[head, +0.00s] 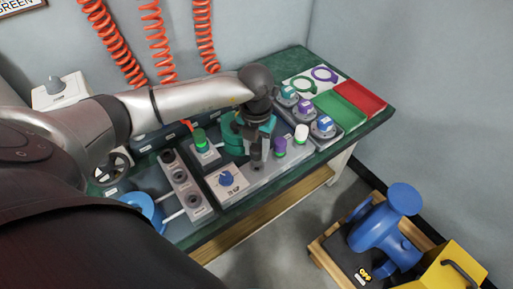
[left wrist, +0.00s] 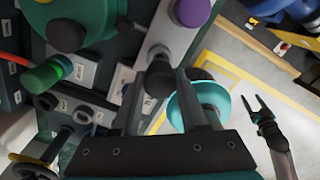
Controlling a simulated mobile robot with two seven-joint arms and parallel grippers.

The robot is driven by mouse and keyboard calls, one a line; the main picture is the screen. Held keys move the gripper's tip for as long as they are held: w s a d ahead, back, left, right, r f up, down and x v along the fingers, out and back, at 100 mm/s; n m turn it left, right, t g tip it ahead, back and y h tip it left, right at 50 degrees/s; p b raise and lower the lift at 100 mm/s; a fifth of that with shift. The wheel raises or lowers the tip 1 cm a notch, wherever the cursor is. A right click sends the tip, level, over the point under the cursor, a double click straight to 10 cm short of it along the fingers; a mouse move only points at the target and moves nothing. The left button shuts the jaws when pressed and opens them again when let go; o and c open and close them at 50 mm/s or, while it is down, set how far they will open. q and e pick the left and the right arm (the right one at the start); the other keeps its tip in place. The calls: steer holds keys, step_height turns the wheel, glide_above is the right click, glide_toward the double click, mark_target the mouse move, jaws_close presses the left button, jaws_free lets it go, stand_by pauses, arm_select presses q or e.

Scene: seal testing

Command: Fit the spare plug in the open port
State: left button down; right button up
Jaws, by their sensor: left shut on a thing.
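My left gripper (head: 257,156) points down over the light grey manifold (head: 265,172) on the bench. In the left wrist view, its two fingers (left wrist: 165,105) are closed around a dark grey plug (left wrist: 159,78), above or at the manifold; whether it touches cannot be told. The purple one also shows in the left wrist view (left wrist: 192,11). The open port is hidden. My right gripper (left wrist: 261,108) is open and empty, away from the bench.
A teal valve body (left wrist: 85,20) stands close beside the left gripper. A green-capped post (head: 200,139), a blue knob (head: 227,178) and a block with dark sockets (head: 186,183) lie left. Green (head: 341,111) and red (head: 361,97) areas are clear at the far right.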

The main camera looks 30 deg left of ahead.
arm_select(q)
steer(key=shift+f+b, duration=1)
steer(key=shift+f, duration=0.45)
steer(key=shift+c, duration=1.8)
jaws_free()
